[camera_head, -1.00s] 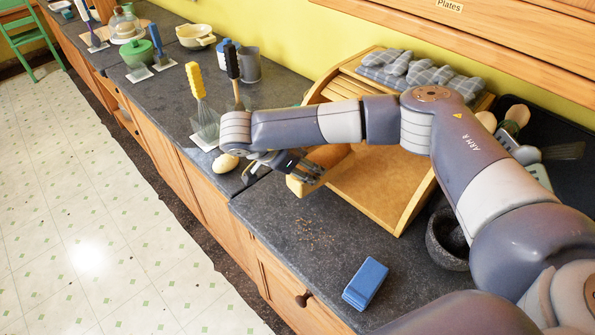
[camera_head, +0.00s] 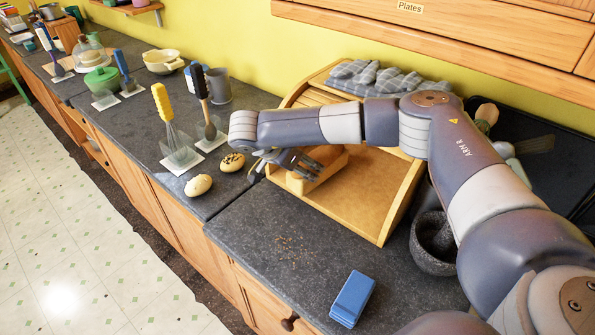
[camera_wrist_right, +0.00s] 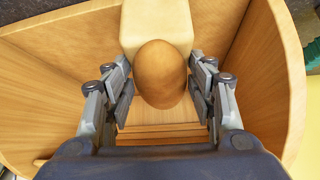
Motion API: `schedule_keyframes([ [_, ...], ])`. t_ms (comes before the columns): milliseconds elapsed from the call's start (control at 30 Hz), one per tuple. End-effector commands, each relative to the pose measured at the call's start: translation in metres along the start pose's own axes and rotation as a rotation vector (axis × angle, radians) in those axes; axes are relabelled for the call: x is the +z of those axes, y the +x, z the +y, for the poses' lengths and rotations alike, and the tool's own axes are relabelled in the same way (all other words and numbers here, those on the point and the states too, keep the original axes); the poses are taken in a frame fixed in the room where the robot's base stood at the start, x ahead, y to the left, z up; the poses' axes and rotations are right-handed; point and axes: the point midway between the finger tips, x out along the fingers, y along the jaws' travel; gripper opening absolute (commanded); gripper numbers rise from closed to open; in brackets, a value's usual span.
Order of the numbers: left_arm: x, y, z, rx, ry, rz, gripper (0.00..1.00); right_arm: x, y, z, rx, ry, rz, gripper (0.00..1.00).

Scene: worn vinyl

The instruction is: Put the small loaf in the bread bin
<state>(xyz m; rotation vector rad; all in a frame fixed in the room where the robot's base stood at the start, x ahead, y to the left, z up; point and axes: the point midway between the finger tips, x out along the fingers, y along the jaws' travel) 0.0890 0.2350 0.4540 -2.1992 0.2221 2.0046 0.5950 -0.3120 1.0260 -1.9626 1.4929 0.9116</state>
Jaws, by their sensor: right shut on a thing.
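The open wooden bread bin (camera_head: 365,205) stands on the dark counter, its slatted roll-top raised. My right gripper (camera_head: 305,162) is inside the bin's left part and shut on the small loaf (camera_head: 322,157). In the right wrist view, the brown rounded loaf (camera_wrist_right: 161,72) sits between the two fingers, over the bin's wooden floor (camera_wrist_right: 160,130). A pale block (camera_wrist_right: 157,25) adjoins the loaf; I cannot tell whether it is part of it. My forearm partly hides the loaf in the head view. My left gripper is not in view.
A pale bun (camera_head: 198,186) and a seeded bun (camera_head: 232,162) lie left of the bin. A blue box (camera_head: 352,298) and crumbs (camera_head: 292,248) are in front, and a stone mortar (camera_head: 433,245) is at right.

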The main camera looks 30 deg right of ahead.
Motion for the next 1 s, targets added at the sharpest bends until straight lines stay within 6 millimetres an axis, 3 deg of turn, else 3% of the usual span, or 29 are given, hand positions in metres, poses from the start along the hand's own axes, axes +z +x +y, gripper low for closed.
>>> schedule_keyframes([
  [800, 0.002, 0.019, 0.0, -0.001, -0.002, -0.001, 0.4, -0.05, 0.05, -0.009, 0.0, 0.003, 0.002, 0.3],
  [1000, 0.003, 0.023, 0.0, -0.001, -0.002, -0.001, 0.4, -0.044, 0.056, -0.009, -0.001, 0.001, 0.002, 0.3],
])
